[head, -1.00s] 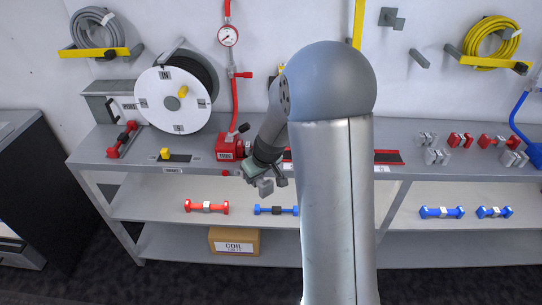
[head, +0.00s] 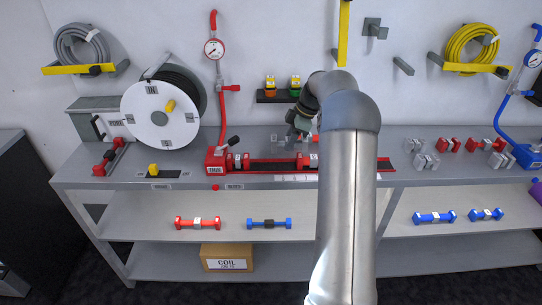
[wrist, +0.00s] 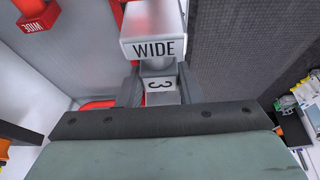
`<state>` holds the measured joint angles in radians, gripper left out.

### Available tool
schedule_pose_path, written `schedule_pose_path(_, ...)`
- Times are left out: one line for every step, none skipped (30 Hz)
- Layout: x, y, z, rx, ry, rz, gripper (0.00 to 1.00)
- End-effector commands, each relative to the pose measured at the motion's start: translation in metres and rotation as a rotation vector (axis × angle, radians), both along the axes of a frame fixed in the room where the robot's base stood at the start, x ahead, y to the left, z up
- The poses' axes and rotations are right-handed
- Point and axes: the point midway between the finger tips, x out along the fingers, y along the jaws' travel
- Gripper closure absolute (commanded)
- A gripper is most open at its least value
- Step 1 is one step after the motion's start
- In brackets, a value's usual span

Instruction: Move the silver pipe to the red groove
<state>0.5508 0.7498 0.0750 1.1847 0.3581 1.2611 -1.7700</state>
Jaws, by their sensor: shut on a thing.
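My gripper (wrist: 159,88) is shut on a silver pipe, gripping it around its middle, which bears a "3" label. One block end of the silver pipe (wrist: 155,35) is marked "WIDE" and sticks out beyond the fingers; its other end is hidden. In the head view my gripper (head: 299,126) is above the back of the bench, partly hidden by my arm, and the held pipe cannot be made out clearly. The red groove (head: 268,165) is a long red channel along the bench's front, with red end pieces in it; my arm covers part of it.
A white hose reel (head: 150,120) and a red base block (head: 217,160) stand left. Several silver and red fittings (head: 448,145) lie right on the bench. A red pipe (head: 197,222) and blue pipes (head: 269,223) lie on the shelf below. A small wall shelf (head: 278,96) hangs behind my gripper.

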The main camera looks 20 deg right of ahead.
Motion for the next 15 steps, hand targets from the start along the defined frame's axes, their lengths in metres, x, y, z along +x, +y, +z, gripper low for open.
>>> schedule_pose_path(0.01,0.009,-0.002,0.0,0.001,0.003,0.96)
schedule_pose_path(0.016,0.015,-0.006,0.0,0.001,0.003,0.96)
schedule_pose_path(0.021,0.018,-0.016,0.002,0.004,0.001,0.96)
schedule_pose_path(0.024,0.021,-0.022,0.0,0.003,0.0,0.96)
schedule_pose_path(0.027,0.024,-0.028,0.001,0.004,0.002,0.96)
schedule_pose_path(0.032,0.027,-0.034,0.0,0.002,0.0,0.96)
schedule_pose_path(0.035,0.029,-0.039,0.001,0.002,-0.001,0.96)
schedule_pose_path(0.037,0.032,-0.043,0.001,0.002,-0.001,0.96)
schedule_pose_path(0.04,0.034,-0.047,-0.001,0.001,-0.001,0.96)
schedule_pose_path(0.042,0.035,-0.05,-0.001,0.001,-0.002,0.96)
schedule_pose_path(0.043,0.036,-0.053,-0.001,0.0,-0.002,0.96)
schedule_pose_path(0.045,0.037,-0.055,-0.001,-0.001,-0.003,0.96)
schedule_pose_path(0.045,0.037,-0.056,0.0,-0.001,-0.003,0.96)
schedule_pose_path(0.046,0.038,-0.057,0.0,-0.001,-0.003,0.96)
schedule_pose_path(0.047,0.039,-0.059,0.0,0.0,-0.002,0.96)
